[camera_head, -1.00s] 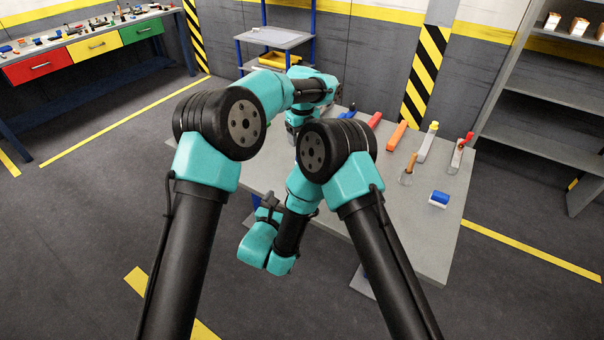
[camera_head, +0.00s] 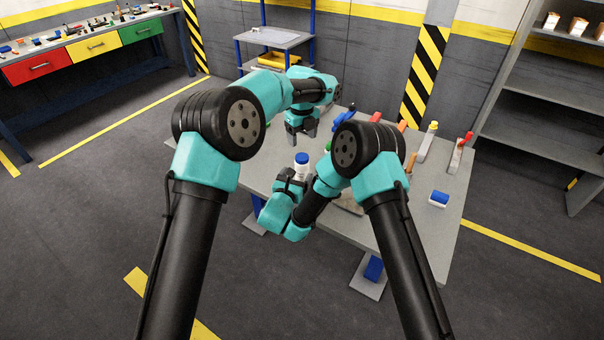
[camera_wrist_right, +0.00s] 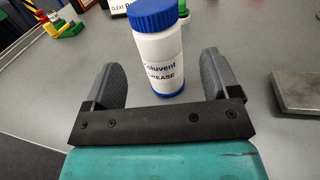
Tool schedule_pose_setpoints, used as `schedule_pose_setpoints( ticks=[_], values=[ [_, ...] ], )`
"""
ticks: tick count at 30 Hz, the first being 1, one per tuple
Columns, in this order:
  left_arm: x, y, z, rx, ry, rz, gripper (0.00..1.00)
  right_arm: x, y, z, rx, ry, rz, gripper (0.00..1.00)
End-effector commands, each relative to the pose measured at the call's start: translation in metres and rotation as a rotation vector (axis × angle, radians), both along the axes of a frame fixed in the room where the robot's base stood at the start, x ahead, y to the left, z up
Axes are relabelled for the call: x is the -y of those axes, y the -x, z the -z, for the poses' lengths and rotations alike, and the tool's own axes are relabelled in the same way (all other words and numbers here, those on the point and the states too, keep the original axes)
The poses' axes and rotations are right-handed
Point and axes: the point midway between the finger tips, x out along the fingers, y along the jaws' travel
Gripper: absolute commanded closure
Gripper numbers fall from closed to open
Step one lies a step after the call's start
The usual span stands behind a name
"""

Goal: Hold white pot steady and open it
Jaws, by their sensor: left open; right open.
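The white pot (camera_head: 301,170) with a blue ribbed lid stands upright on the grey table, near its left part in the head view. The right wrist view shows it closely (camera_wrist_right: 160,55), with dark label text, beyond and between the fingers of my right gripper (camera_wrist_right: 171,78). Those fingers are open and the pot appears untouched. In the head view my right gripper (camera_head: 291,180) is low, just in front of the pot. My left gripper (camera_head: 302,132) is open, pointing down over the table behind the pot. Its fingertips are above the pot in the picture and hold nothing.
A grey metal block (camera_wrist_right: 298,92) lies right of the pot in the right wrist view. Blue-and-white (camera_head: 438,198) and long-handled tools line the table's right side. A small green-and-red object (camera_wrist_right: 65,22) is at the upper left of the wrist view.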

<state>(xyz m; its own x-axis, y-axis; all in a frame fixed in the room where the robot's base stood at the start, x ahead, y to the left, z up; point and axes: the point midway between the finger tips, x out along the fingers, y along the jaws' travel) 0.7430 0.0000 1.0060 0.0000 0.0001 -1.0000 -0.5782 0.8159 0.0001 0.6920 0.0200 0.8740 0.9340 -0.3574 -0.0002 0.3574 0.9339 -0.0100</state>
Motion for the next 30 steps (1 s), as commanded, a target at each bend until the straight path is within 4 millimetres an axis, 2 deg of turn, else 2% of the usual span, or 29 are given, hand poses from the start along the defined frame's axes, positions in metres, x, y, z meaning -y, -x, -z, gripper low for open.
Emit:
schedule_pose_setpoints(
  ticks=[3, 10, 15, 23, 30],
  values=[
    [0.0, 0.0, 0.0, 0.0, 0.0, 0.0, 0.31, 0.008, -0.018, 0.0, 0.0, -0.001, 0.003, 0.18],
    [0.0, 0.0, 0.0, 0.0, 0.0, 0.0, 0.31, 0.018, -0.045, 0.0, 0.0, -0.001, 0.002, 0.18],
    [0.0, 0.0, 0.0, 0.0, 0.0, 0.0, 0.31, 0.02, -0.053, 0.0, 0.001, 0.0, 0.0, 0.18],
    [0.0, 0.0, 0.0, 0.0, 0.0, 0.0, 0.31, 0.021, -0.054, 0.0, 0.0, 0.0, 0.0, 0.18],
    [0.0, 0.0, 0.0, 0.0, 0.0, 0.0, 0.31, 0.021, -0.054, 0.0, 0.0, 0.0, 0.0, 0.4]
  ],
)
